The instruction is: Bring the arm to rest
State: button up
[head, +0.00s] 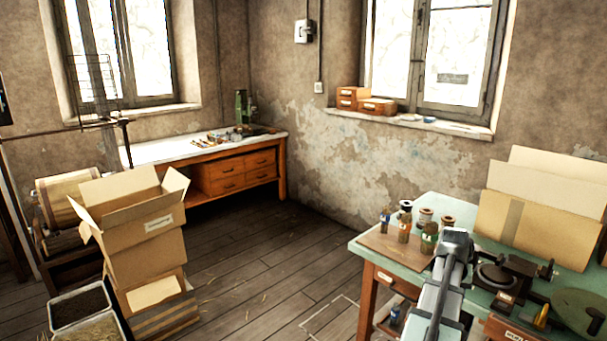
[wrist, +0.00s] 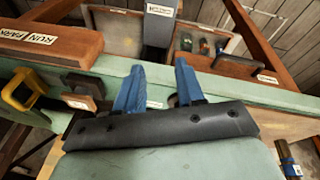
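My grey arm (head: 440,290) stands over the near side of the green bench at the lower right of the head view. In the wrist view my gripper (wrist: 159,66) shows two blue fingers standing apart with nothing seen between them. The fingers point toward the bench edge and a wooden drawer. I cannot make out the fingers in the head view. A wooden block with a RUN/PARK label (wrist: 55,40) lies left of the fingers in the wrist view, with a yellow handle (wrist: 22,92) near it.
The green bench (head: 440,207) carries a black press-like device (head: 505,274), a green disc (head: 582,314), several small bottles and spools on a board (head: 385,245), and folded cardboard (head: 530,225). Stacked boxes (head: 140,230) stand at left. The floor (head: 270,250) between is largely clear.

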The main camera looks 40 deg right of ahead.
jog(key=w+a+f+n+y, duration=0.2)
jog(key=w+a+f+n, duration=0.2)
jog(key=w+a+f, duration=1.15)
jog(key=w+a+f+n, duration=0.1)
jog(key=w+a+f, duration=0.2)
jog(key=a+f, duration=0.25)
jog(key=w+a+f+n+g+y, duration=0.1)
jog(key=w+a+f, duration=0.1)
jog(key=a+f, duration=0.35)
jog(key=w+a+f+n, duration=0.1)
jog(key=w+a+f, duration=0.25)
jog(key=a, duration=0.35)
jog(key=s+a+f+n+g, duration=0.1)
jog(key=s+a+f+n, duration=0.1)
jog(key=a+f, duration=0.5)
jog(key=s+a+f+n+g, duration=0.1)
jog(key=s+a+f, duration=0.25)
jog(key=a, duration=0.75)
jog(key=s+a+f+n+g, duration=0.1)
jog(key=s+a+f+n, duration=0.1)
jog(key=s+a, duration=0.4)
jog(key=s+a+f+n+g, duration=0.1)
jog(key=s+a+f+n, duration=0.1)
jog(key=s+a+f, duration=0.3)
jog(key=s+a, duration=0.2)
jog(key=shift+s+a+g, duration=0.25)
jog(key=shift+s+g, duration=0.1)
jog(key=shift+g, duration=0.05)
